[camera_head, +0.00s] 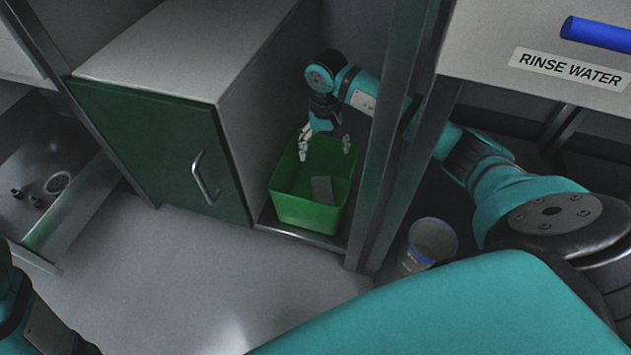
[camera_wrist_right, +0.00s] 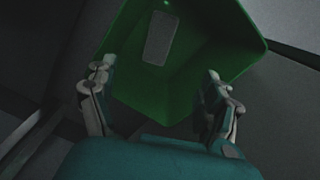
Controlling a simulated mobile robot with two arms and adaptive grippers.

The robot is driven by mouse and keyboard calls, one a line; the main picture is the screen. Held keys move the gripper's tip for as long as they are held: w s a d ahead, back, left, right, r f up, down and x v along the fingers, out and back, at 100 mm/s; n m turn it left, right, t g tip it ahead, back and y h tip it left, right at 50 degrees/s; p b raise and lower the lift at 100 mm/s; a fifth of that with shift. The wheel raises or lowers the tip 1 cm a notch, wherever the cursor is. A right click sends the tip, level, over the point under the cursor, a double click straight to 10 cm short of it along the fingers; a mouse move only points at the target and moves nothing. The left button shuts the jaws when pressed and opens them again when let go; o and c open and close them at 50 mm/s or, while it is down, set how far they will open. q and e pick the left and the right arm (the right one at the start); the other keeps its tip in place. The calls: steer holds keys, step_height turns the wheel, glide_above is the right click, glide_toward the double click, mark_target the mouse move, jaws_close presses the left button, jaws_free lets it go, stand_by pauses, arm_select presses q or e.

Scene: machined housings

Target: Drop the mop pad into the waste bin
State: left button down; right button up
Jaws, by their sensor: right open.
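The green waste bin (camera_head: 308,213) stands in the open bay between the green-fronted cabinet and a metal post. A grey rectangular piece that looks like the mop pad (camera_head: 322,190) lies inside it; it also shows in the right wrist view (camera_wrist_right: 161,37). My right gripper (camera_head: 325,149) is over the far part of the bin, fingers pointing down, spread apart with nothing between them. In the right wrist view the fingers (camera_wrist_right: 160,100) stand wide apart, with the bin (camera_wrist_right: 185,85) beyond and the pad away from both fingertips. My left gripper is out of view.
A cabinet (camera_head: 160,140) with a metal handle borders the bay on the left. A metal post (camera_head: 393,150) stands on its right. A grey bucket (camera_head: 431,242) sits right of the post. The front floor is clear.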

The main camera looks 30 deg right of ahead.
step_height(320, 180, up, 8)
steer(key=shift+f, duration=0.15)
stand_by(0.4)
